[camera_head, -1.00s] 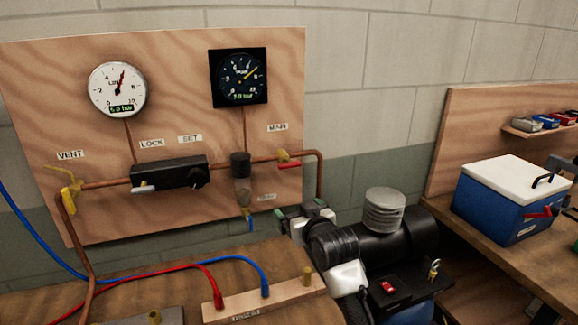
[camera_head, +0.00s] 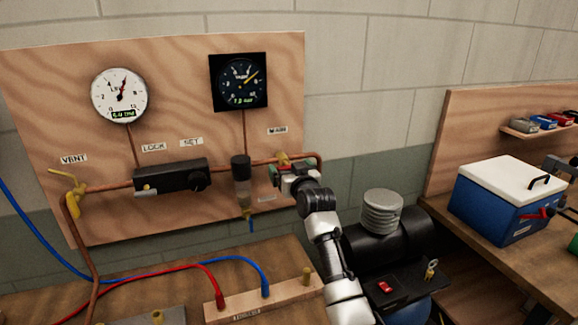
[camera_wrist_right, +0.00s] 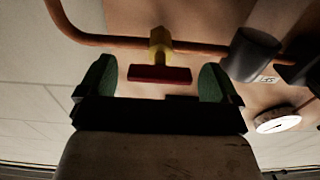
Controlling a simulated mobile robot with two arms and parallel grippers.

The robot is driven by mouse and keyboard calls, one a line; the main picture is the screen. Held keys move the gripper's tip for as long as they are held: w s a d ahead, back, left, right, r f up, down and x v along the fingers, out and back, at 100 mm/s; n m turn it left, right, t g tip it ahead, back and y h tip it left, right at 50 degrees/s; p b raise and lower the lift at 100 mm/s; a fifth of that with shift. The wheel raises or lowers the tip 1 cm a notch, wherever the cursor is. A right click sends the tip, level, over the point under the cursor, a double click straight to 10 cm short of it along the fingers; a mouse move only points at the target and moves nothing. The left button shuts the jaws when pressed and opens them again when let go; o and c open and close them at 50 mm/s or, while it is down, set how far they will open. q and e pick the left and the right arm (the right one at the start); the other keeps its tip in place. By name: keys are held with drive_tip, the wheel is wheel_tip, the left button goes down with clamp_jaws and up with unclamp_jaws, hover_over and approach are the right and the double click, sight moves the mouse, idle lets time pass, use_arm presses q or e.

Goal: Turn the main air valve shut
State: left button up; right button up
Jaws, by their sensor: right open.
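The main air valve (camera_head: 283,158) is a brass body on the copper pipe below the right-hand label on the wooden panel. In the right wrist view its brass body (camera_wrist_right: 160,42) carries a red bar handle (camera_wrist_right: 160,73) that lies parallel to the pipe. My right gripper (camera_head: 284,172) is at the valve and hides most of the handle in the head view. In the right wrist view the green fingers of my right gripper (camera_wrist_right: 157,78) are open, one on each side of the handle, with gaps at both ends. My left gripper is not in view.
The copper pipe (camera_head: 110,185) runs along the panel (camera_head: 60,100) through a black regulator (camera_head: 172,177) and a filter bowl (camera_head: 241,182) close left of my gripper. Two gauges sit above. A black compressor (camera_head: 400,235) stands below right, near my arm.

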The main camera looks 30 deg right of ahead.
drive_tip(key=shift+w+d, duration=0.1)
drive_tip(key=shift+w, duration=0.4)
drive_tip(key=c, duration=0.9)
drive_tip(key=shift+c, duration=0.2)
